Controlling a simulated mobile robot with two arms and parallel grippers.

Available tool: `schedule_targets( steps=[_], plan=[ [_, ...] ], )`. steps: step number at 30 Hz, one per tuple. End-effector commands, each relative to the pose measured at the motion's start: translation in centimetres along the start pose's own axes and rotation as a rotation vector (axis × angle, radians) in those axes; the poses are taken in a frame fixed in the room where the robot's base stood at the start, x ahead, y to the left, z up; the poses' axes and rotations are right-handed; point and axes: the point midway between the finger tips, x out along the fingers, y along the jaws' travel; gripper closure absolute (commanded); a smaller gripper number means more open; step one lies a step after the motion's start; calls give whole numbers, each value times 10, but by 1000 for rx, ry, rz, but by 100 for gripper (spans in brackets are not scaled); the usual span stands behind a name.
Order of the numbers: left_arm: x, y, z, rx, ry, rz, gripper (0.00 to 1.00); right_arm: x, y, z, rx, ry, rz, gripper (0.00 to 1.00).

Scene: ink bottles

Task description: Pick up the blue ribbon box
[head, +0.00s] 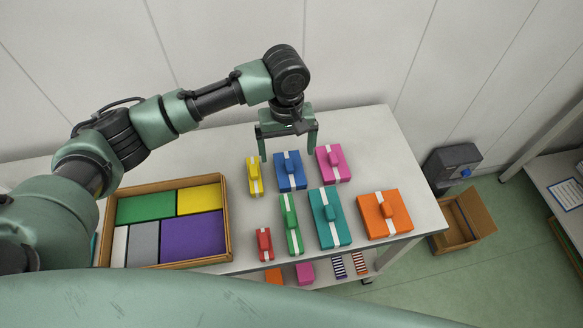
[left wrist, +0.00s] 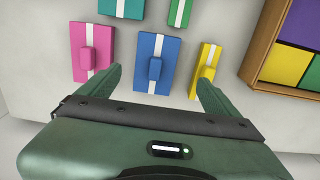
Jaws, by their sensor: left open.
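The blue ribbon box (head: 290,172) has a white stripe and a small blue knob on top. It stands on the table between the yellow box (head: 254,176) and the pink box (head: 333,164). My left gripper (head: 290,155) is open above the back edge of the blue box, fingers pointing down. In the left wrist view the blue box (left wrist: 155,64) lies ahead of and between the two open fingers (left wrist: 163,82), apart from them. My right gripper does not show.
Red (head: 264,244), green (head: 291,224), teal (head: 329,217) and orange (head: 385,213) boxes stand nearer the front. A wooden tray (head: 229,224) with coloured compartments is at the left. The white table (head: 375,131) is clear at the back right.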

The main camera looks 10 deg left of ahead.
Motion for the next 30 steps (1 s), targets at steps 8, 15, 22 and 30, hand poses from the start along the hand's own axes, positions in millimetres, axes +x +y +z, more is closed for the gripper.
schedule_targets(
  steps=[8, 15, 22, 30],
  plan=[
    [27, 0, 0, -1, -1, -1, 7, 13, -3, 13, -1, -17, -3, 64],
    [54, 1, 1, 0, -1, -3, 7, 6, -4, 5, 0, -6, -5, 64],
    [86, 2, 1, -1, 0, -1, 7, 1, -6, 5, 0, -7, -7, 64],
    [93, 2, 1, 0, 1, 0, 7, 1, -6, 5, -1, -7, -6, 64]
  ],
)
